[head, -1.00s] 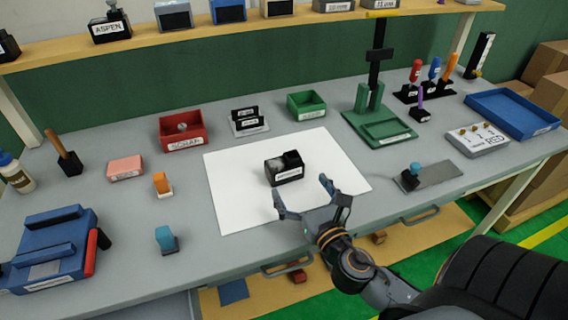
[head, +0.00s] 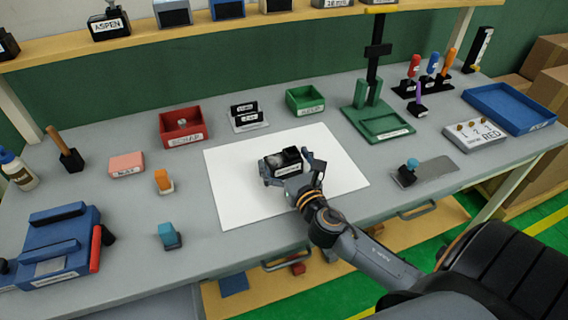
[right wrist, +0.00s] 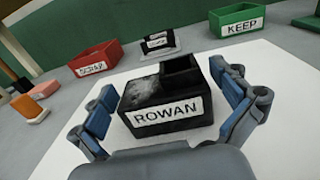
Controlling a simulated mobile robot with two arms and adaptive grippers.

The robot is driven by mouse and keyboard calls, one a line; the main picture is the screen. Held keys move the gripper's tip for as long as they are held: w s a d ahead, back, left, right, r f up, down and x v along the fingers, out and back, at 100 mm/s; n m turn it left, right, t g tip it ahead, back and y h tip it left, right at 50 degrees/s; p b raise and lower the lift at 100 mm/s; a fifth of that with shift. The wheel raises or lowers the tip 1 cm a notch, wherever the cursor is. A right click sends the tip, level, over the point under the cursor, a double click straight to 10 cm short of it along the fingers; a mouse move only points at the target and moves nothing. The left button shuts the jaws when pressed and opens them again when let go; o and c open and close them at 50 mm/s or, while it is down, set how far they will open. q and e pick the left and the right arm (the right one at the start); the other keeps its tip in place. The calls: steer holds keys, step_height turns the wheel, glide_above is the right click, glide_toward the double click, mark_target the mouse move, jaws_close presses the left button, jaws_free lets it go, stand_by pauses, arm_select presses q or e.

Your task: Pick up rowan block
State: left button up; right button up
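The rowan block (head: 281,160) is a small black block with a stepped top, a greyish patch and a white label. It stands upright on the white sheet (head: 240,197) in the middle of the bench. In the right wrist view the block (right wrist: 160,98) shows its label "ROWAN" facing me. My right gripper (head: 291,172) is open, with one finger on each side of the block. The right wrist view shows a gap between the block and the fingers (right wrist: 168,105). My left gripper is not in view.
A red scrap bin (head: 186,127) and a green keep bin (head: 305,101) stand behind the sheet, with a black card holder (head: 245,116) between them. A green stand (head: 379,122) is at the right. A blue fixture (head: 52,245) lies at the left. The sheet around the block is clear.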

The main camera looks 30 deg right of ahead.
steer(key=c, duration=1)
